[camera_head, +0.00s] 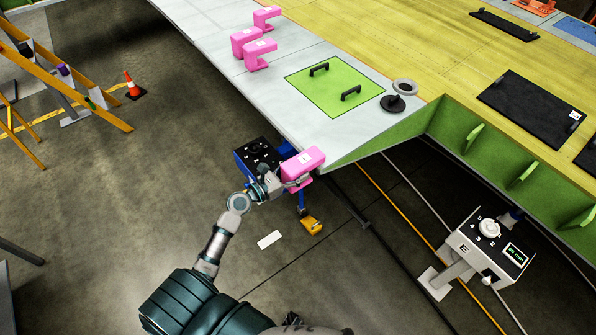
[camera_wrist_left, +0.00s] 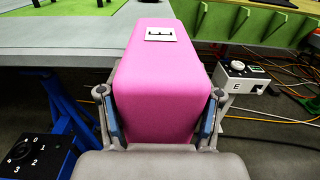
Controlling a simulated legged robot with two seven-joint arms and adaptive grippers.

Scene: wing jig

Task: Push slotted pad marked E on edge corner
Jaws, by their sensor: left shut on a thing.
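The pink pad (camera_head: 303,163) is a block with a small white label on top; its slot is hidden from me. In the left wrist view the pad (camera_wrist_left: 158,75) fills the middle, and its label carries a mark like a sideways E. My left gripper (camera_head: 289,184) is shut on the pad, a finger on each side. The pad is at the near corner of the pale wing panel (camera_head: 305,122). In the left wrist view its far end overlaps the panel edge (camera_wrist_left: 75,38). I cannot tell whether the slot is around the edge. My right gripper is not in view.
Several pink pads (camera_head: 258,54) sit along the panel's left edge. A green square (camera_head: 337,88) with two black handles lies on the panel. A dark-topped box (camera_head: 258,152) on a blue stand is beside the gripper. A control box marked E (camera_head: 488,245) stands right.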

